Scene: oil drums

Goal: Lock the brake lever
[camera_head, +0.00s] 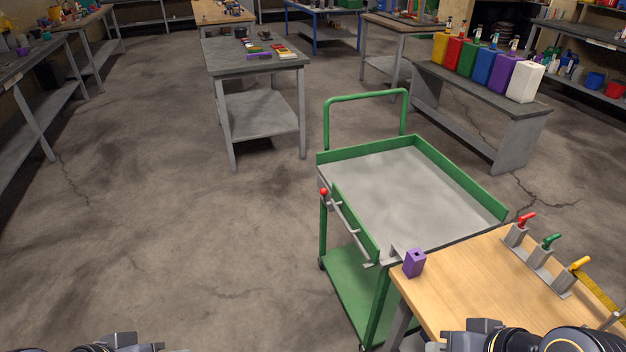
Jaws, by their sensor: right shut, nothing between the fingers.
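A green cart (462,179) with a grey tray top stands right of centre. A lever with a red knob (324,192) sits at its left side, by the far left corner of the tray. A grey rod runs from there along the side toward me. I cannot tell from this view whether the lever is locked. My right gripper (478,338) is at the bottom right, over the near edge of the wooden table, shut and empty, well apart from the lever. My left gripper (120,345) barely shows at the bottom left; its fingers are cut off.
The wooden table (465,290) stands against the cart's near end, with a purple block (414,263) and red, green and yellow handled levers (545,250). A grey table (255,62) and a bench with coloured jugs (480,95) stand behind. The floor left of the cart is clear.

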